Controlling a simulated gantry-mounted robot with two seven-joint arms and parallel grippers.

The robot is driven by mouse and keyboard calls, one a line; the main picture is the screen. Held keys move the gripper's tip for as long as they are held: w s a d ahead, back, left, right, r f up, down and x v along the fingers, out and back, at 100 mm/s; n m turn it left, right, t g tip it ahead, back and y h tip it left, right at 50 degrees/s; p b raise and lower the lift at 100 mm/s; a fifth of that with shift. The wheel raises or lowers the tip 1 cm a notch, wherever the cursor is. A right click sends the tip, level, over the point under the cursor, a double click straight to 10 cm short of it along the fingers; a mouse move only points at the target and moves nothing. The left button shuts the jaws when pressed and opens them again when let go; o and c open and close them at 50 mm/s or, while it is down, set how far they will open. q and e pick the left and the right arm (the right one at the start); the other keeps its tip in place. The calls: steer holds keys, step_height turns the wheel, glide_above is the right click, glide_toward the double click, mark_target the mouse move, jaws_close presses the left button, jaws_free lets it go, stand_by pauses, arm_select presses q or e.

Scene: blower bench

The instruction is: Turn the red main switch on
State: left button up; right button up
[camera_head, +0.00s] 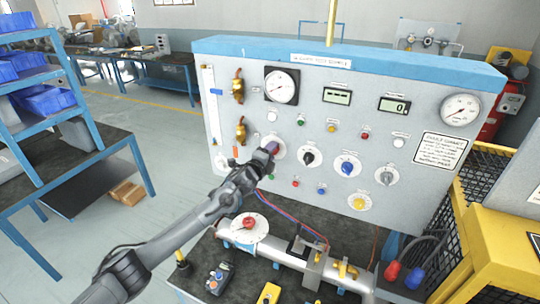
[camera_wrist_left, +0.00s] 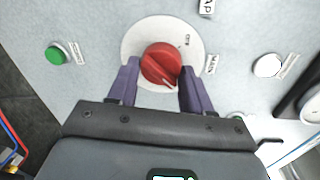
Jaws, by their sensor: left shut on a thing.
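The red main switch (camera_wrist_left: 160,64) is a round knob on a white dial plate (camera_wrist_left: 130,42) on the grey panel. A MAIN label (camera_wrist_left: 212,64) sits beside it in the left wrist view. In the head view my left gripper (camera_head: 271,147) reaches the panel and hides most of the knob; part of the dial plate shows. My right gripper is not in view.
The panel (camera_head: 235,130) also carries gauges (camera_head: 281,87), a black knob (camera_head: 308,158), a blue knob (camera_head: 347,168) and several buttons. On the bench below are a red valve handle (camera_head: 248,223) on a pipe and a small button box (camera_head: 219,278). A yellow cage (camera_head: 480,250) stands at right.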

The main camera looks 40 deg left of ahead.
arm_select(q)
steer(key=shift+m, duration=0.4)
steer(key=o, duration=1)
steer(key=shift+o, duration=0.2)
steer(key=b+v, duration=0.2)
steer(key=v, duration=0.8)
steer(key=shift+s, duration=0.4)
steer(key=shift+d+r, duration=0.1)
